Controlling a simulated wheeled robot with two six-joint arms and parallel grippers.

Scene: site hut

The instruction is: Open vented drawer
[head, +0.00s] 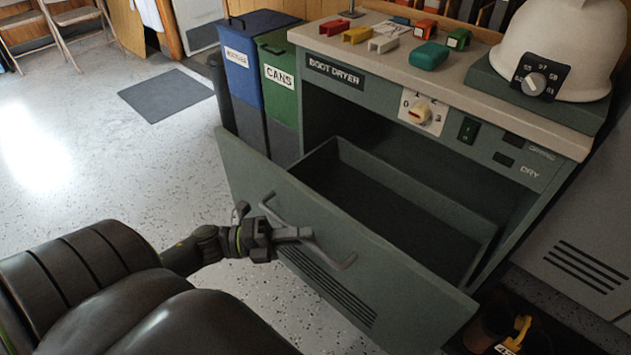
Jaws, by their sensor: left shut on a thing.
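The vented drawer (375,267) is part of a grey-green cabinet labelled "BOOT DRYER". It stands well out from the cabinet, and its empty-looking inside (400,205) shows behind the tilted-looking front panel. Vent slots (325,287) run along the lower part of the front. A grey bar handle (335,258) is fixed across the front. My left gripper (283,235) is shut on this handle near its middle, with the arm coming in from the lower left. My right gripper is not in view.
A blue bin (242,70) and a green "CANS" bin (280,92) stand left of the cabinet. The cabinet top (455,90) holds several small coloured items and a white helmet-like dome (562,45). A yellow-marked object (515,335) lies at lower right. Floor at left is open.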

